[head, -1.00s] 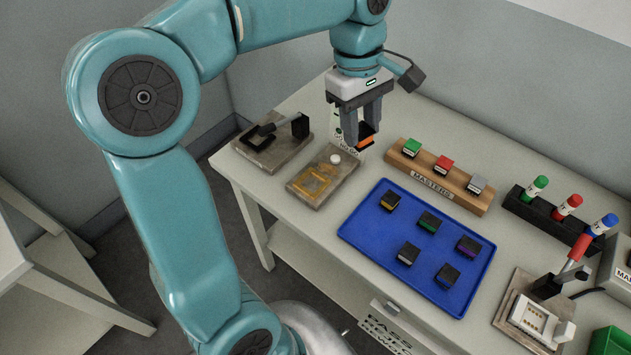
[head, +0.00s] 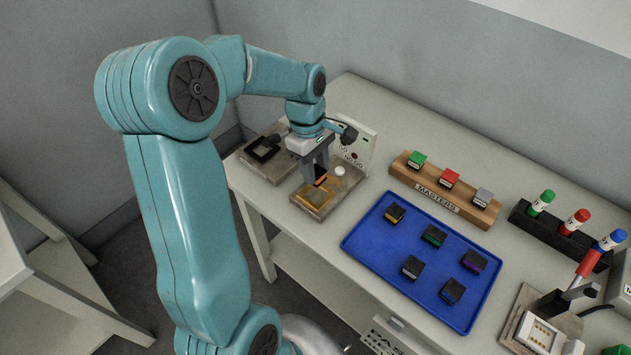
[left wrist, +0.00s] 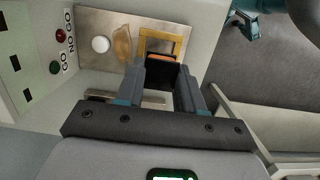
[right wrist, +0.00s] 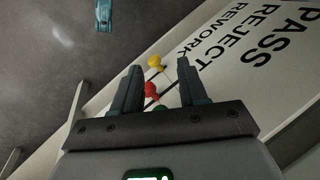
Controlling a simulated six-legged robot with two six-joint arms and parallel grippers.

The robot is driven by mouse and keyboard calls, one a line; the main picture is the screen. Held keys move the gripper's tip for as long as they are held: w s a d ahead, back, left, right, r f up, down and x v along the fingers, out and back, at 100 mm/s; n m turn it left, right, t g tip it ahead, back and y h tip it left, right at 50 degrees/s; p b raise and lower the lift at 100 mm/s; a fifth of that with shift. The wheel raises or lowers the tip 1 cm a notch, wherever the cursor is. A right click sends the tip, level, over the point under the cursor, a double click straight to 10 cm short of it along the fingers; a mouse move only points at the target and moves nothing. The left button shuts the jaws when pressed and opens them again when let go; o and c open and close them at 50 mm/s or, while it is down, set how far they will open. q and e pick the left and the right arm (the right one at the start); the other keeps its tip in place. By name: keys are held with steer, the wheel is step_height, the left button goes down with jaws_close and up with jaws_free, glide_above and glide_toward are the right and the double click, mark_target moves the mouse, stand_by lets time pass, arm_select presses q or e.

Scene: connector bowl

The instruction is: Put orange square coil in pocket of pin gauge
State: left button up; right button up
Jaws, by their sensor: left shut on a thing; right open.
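My left gripper (head: 317,166) is shut on the orange square coil (head: 321,181), a dark block with an orange face. It holds the coil above the pin gauge (head: 350,181), a grey-brown plate with a yellow square frame (head: 309,198) and a white button. In the left wrist view the coil (left wrist: 162,58) shows between the fingers and overlaps the near part of the yellow frame (left wrist: 181,42). The coil's underside is hidden, so I cannot tell whether it touches the plate. My right gripper (right wrist: 157,88) is open and empty, seen only in its wrist view.
A GO/NO GO box (head: 357,143) stands close behind the gauge. A second fixture (head: 262,150) is to its left. A blue tray (head: 374,247) with several dark blocks and a MASTERS rack (head: 405,179) lie to the right. Coloured knobs (right wrist: 152,90) are near my right gripper.

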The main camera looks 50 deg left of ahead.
arm_select(q)
step_height(320, 180, down, 4)
steer(key=shift+f, duration=0.7)
steer(key=o, duration=1)
steer(key=shift+f, duration=0.1)
steer(key=shift+o, duration=0.2)
